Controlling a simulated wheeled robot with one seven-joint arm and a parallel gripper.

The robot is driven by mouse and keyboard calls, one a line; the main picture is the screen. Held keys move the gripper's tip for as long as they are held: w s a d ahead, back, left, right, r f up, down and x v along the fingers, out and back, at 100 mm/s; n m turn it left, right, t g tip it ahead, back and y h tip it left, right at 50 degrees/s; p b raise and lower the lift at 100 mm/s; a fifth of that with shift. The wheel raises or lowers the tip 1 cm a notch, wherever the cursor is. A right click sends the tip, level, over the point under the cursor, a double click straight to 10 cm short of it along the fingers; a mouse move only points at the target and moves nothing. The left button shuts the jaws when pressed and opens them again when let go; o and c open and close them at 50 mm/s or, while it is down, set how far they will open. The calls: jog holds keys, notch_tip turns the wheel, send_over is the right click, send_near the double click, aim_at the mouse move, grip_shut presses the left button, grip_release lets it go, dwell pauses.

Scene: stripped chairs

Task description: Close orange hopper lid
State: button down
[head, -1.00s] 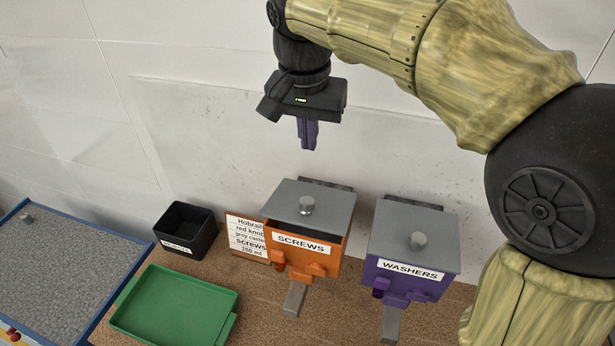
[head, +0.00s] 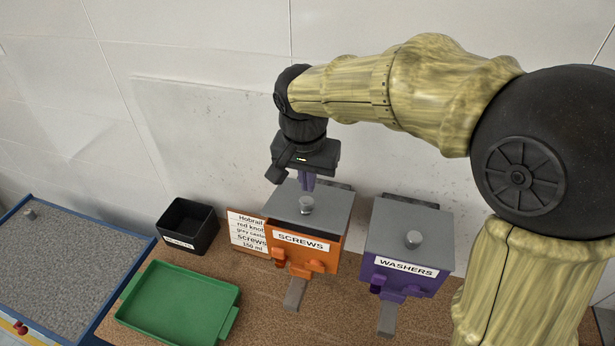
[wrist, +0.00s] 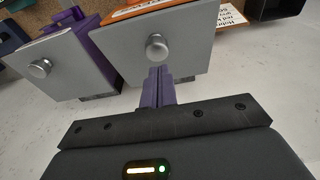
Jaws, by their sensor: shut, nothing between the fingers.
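The orange hopper (head: 304,258) carries a SCREWS label and stands on the brown bench. Its grey lid (head: 328,208) has a round silver knob (head: 306,204); a dark gap shows between the lid's front edge and the hopper's rim. The lid (wrist: 186,62) and knob (wrist: 157,46) also show in the wrist view. My gripper (head: 307,186) points down over the lid's rear part, behind the knob. Its purple fingers (wrist: 156,76) are shut and empty, with the tips close to the knob in the wrist view. I cannot tell whether they touch the lid.
A purple WASHERS hopper (head: 405,274) with a grey lid stands to the right. A label card (head: 246,232), a black bin (head: 187,226) and a green tray (head: 180,300) are to the left. A grey-topped blue unit (head: 70,262) stands far left. The wall is close behind.

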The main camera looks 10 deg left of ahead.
aim_at(305, 204)
jog(key=shift+f, duration=0.1)
jog(key=f+b, duration=0.1)
jog(key=b, duration=0.1)
jog(key=s+t+b, duration=0.1)
jog(key=b, duration=0.1)
jog(key=shift+s+a+f+b, duration=0.1)
jog(key=shift+f+b, duration=0.25)
jog(key=f+b, duration=0.1)
jog(key=s+b, duration=0.1)
jog(key=shift+s+f+b, duration=0.15)
jog(key=shift+f+b, duration=0.2)
jog(key=shift+s, duration=0.1)
jog(key=shift+r, duration=0.15)
